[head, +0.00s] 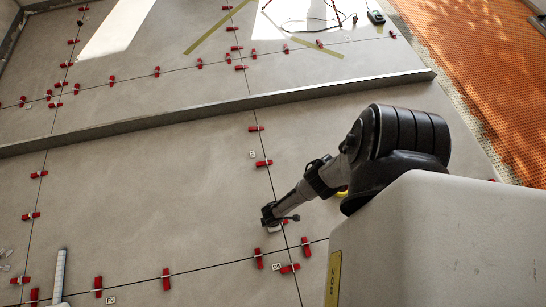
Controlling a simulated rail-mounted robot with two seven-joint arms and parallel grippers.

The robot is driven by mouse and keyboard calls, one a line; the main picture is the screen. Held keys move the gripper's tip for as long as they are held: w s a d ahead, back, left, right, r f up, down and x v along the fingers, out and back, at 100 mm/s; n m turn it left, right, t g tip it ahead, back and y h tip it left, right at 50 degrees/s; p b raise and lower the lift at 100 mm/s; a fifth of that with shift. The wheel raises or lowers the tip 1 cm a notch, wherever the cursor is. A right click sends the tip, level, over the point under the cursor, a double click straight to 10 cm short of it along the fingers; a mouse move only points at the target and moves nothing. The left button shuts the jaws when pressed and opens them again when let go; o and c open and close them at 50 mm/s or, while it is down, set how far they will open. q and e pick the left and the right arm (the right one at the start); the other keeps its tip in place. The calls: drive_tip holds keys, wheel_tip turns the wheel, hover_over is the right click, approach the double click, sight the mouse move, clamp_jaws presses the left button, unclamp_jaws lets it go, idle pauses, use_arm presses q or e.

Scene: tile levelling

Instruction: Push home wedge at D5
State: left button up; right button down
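Red wedges sit in white clips along the dark joints between large grey tiles. My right arm comes in from the right, and its gripper (273,215) is low over the vertical joint right of centre. A red wedge (284,222) shows right beside the fingers, partly covered by them. I cannot tell whether the gripper touches it or how far its fingers are apart. Other wedges nearby are one farther up the same joint (263,163) and one close to the joint crossing (290,268). Small white labels lie by the joints, such as one (277,267); I cannot read D5 on any. My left gripper is out of view.
A long grey straight bar (200,113) lies across the tiles behind the gripper. A pale ribbed object (59,275) is at the lower left. Cables (325,20) lie at the back. Orange matting (480,60) borders the tiles at the right. The tile left of the gripper is clear.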

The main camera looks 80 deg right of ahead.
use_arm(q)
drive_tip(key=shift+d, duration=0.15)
use_arm(e)
drive_tip(key=shift+s+d, duration=0.1)
drive_tip(key=shift+s, duration=0.05)
drive_tip(key=c, duration=1.4)
unclamp_jaws()
drive_tip(key=shift+c, duration=0.2)
drive_tip(key=o, duration=0.5)
drive_tip(key=shift+s+d, duration=0.1)
drive_tip(key=shift+s, duration=0.05)
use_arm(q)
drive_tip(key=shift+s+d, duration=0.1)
use_arm(e)
drive_tip(key=shift+o, duration=0.2)
drive_tip(key=shift+r+p, duration=0.35)
drive_tip(key=shift+r, duration=0.1)
use_arm(q)
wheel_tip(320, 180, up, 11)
drive_tip(key=p, duration=1)
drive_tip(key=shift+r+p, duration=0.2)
drive_tip(key=shift+p, duration=0.15)
use_arm(e)
wheel_tip(320, 180, up, 13)
